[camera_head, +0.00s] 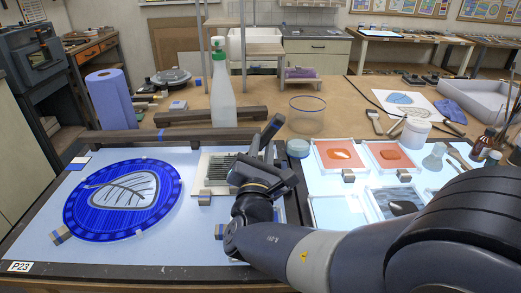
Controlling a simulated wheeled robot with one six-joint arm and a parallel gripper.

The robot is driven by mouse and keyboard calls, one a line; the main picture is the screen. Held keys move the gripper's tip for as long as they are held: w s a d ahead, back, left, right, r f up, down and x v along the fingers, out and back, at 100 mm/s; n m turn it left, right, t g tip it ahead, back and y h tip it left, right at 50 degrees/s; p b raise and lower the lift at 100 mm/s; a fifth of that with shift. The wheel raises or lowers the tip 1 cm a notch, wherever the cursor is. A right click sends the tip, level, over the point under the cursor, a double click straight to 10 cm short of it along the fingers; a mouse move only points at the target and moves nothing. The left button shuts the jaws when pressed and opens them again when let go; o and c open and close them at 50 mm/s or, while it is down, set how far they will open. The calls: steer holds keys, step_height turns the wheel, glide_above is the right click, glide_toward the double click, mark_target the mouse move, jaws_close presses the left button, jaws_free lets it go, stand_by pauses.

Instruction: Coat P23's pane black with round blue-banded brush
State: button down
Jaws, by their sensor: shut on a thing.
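P23's pane (160,207) is a round blue glass disc with a grey leaf in its middle, lying on the light table at the left. The P23 label (19,267) is at the near left corner of that table. My gripper (267,160) is right of the pane, above the table by a striped grey panel. It is shut on a dark, stick-like thing, perhaps a brush handle, which my gripper largely hides. Its bristles and any blue band cannot be made out.
A spray bottle (222,92) and a blue paper roll (111,100) stand behind the table. At the right are orange trays (340,154), a glass jar (307,114) and several bottles. My arm covers the near right.

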steer(key=w+a, duration=0.4)
steer(key=a, duration=0.3)
steer(key=shift+w+r+b, duration=0.15)
steer(key=shift+w+b, duration=0.1)
steer(key=shift+b, duration=0.15)
steer(key=shift+b, duration=0.5)
steer(key=shift+a+f+b, duration=0.1)
steer(key=shift+f+b, duration=0.25)
steer(key=shift+f+b, duration=0.2)
steer(key=shift+b, duration=0.1)
stand_by(0.8)
steer(key=shift+s+a+f, duration=0.1)
steer(key=shift+a, duration=0.95)
